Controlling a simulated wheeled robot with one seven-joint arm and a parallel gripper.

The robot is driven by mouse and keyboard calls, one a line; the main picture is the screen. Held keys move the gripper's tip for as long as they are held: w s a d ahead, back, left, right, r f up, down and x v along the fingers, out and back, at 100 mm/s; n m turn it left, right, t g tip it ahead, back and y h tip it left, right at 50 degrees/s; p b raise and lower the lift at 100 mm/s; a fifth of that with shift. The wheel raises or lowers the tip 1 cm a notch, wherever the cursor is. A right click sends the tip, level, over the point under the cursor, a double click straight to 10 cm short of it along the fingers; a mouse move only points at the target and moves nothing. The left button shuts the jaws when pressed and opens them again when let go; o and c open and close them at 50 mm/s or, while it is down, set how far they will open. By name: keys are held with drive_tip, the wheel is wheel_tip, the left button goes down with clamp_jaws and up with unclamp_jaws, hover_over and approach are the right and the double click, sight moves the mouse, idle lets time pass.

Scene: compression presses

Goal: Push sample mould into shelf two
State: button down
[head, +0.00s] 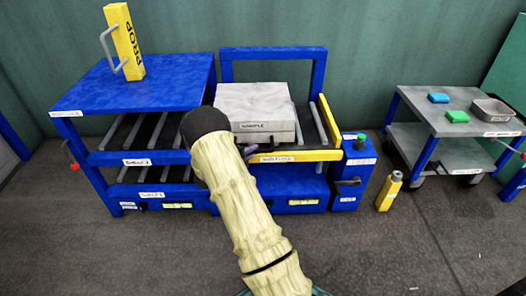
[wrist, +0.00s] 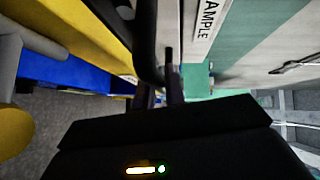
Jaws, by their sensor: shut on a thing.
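The sample mould (head: 258,107) is a pale grey block with a "SAMPLE" label. It lies flat on the roller bed of the blue lift table, right of the blue shelf rack (head: 137,160). Shelf two (head: 130,132) is the rack's upper roller level, under the blue top.
A yellow "PROP" block with a grey handle (head: 124,42) stands on the rack top. A yellow bar (head: 290,156) edges the lift table. A yellow bottle (head: 388,190) stands on the floor before a grey trolley (head: 460,112). The front floor is clear.

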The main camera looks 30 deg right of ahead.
sight(258, 152)
drive_tip(key=c, duration=1.9)
unclamp_jaws()
drive_tip(key=shift+s+d+g, duration=0.3)
drive_tip(key=shift+s+d, duration=0.15)
drive_tip(key=shift+d, duration=0.3)
drive_tip(key=shift+o, duration=0.9)
drive_tip(key=shift+s+d, duration=0.4)
drive_tip(key=shift+d, duration=0.2)
drive_tip(key=shift+w+a, duration=0.15)
drive_tip(key=shift+a, duration=0.45)
drive_tip(key=p+v, duration=0.6)
drive_tip(key=v, duration=1)
drive_tip(key=shift+a, duration=0.35)
drive_tip(key=shift+f, duration=0.1)
